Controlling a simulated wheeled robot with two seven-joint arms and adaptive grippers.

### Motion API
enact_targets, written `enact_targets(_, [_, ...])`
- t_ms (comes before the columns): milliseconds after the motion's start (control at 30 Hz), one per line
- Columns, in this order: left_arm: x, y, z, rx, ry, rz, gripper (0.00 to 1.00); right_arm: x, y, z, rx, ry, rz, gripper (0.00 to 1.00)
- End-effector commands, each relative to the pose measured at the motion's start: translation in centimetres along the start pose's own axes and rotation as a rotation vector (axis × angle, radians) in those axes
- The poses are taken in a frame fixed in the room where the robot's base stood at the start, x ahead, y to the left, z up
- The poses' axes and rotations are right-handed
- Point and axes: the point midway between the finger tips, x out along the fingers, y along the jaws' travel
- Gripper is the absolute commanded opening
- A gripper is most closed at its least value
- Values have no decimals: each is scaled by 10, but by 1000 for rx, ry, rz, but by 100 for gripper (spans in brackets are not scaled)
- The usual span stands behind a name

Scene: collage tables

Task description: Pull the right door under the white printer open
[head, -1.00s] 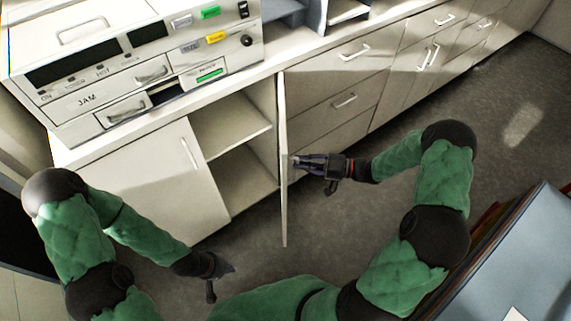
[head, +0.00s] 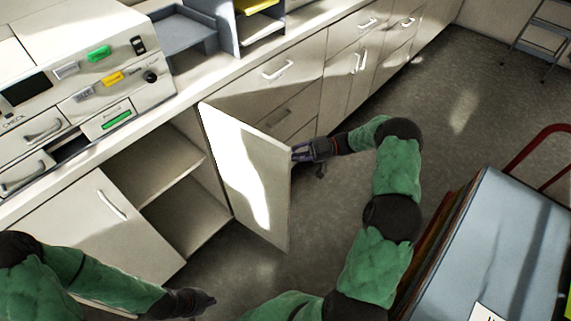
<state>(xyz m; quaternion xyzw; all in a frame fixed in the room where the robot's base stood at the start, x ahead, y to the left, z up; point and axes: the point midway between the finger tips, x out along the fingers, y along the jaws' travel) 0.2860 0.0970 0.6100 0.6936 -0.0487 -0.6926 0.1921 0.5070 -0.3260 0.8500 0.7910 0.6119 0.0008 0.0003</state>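The white printer (head: 75,90) stands on the counter at the upper left. Under it, the right door (head: 245,180) stands wide open, swung out from its right side, with its inner face towards me. The cabinet's shelf (head: 155,160) shows inside. My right gripper (head: 300,153) is at the door's outer free edge, on its far side. Its fingertips are partly behind the door and the handle is hidden, so I cannot tell its grip. The left door (head: 90,225) is shut, with its handle (head: 112,205) visible. My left gripper (head: 207,301) is low in front of the cabinet, empty, its fingers apart.
Drawers (head: 275,85) and further cabinets run along the counter to the right. Grey trays (head: 180,32) stand beside the printer. A blue-grey topped unit (head: 490,240) is at the lower right, with a step ladder (head: 540,40) behind. The floor (head: 460,120) between is clear.

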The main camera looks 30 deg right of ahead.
Motion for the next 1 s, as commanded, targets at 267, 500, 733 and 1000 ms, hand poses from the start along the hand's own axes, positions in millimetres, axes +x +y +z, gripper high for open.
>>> enact_targets(267, [2,-1,0,0,0,0,0,-2,12,-3,-7,2,4,0])
enact_targets(500, [2,-1,0,0,0,0,0,-2,12,-3,-7,1,5,0])
enact_targets(733, [2,-1,0,0,0,0,0,-2,11,-2,-5,1,4,43])
enact_targets(1000, [2,-1,0,0,0,0,0,-4,10,-2,-3,2,3,43])
